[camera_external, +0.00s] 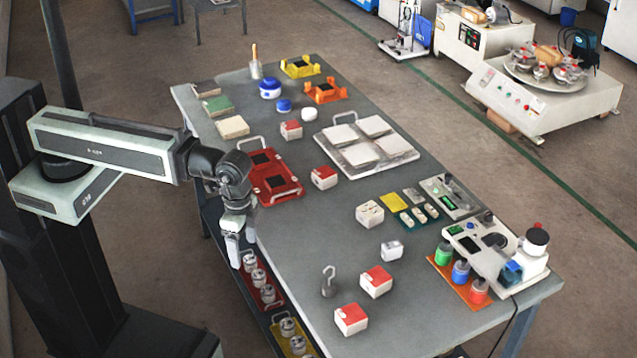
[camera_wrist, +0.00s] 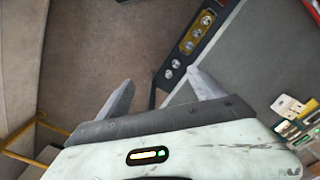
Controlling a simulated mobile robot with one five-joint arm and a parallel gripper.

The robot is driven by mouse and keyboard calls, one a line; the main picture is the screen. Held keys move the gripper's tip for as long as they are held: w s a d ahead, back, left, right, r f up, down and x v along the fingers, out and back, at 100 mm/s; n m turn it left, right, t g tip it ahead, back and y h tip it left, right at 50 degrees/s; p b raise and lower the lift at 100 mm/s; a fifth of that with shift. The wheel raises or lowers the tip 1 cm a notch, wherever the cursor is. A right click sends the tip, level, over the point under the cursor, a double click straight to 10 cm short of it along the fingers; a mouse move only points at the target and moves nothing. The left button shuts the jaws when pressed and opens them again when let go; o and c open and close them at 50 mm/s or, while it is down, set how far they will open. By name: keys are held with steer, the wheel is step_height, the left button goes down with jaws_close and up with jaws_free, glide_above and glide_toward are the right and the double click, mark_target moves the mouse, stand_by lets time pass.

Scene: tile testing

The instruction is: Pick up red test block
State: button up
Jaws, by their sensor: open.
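Several white blocks with red tops stand on the grey table. One red test block (camera_external: 350,319) is at the near edge, another red test block (camera_external: 376,282) is just behind it, a third red test block (camera_external: 323,178) is beside the red fixture, and one more red test block (camera_external: 291,130) is farther back. I cannot tell which one is meant. My gripper (camera_external: 242,250) is open and empty, pointing down by the table's left edge, apart from all the blocks. In the wrist view my gripper (camera_wrist: 162,92) shows spread fingers with no red block between them.
The table (camera_external: 300,250) has clear surface right of my gripper. A red fixture (camera_external: 270,178) lies behind it. A metal hook (camera_external: 328,281) stands near the front blocks. Metal weights (camera_external: 258,277) sit on a lower shelf below the edge. Instruments (camera_external: 495,250) fill the right end.

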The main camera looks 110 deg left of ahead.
steer(key=shift+o, duration=0.4)
steer(key=m+b, duration=0.5)
steer(key=m, duration=2.2)
glide_above(352, 314)
step_height(352, 314, down, 5)
steer(key=shift+f, duration=0.15)
steer(key=shift+s+d, duration=0.1)
steer(key=shift+s, duration=0.15)
steer(key=f+b, duration=0.8)
steer(key=shift+w, duration=0.2)
steer(key=shift+r, duration=0.25)
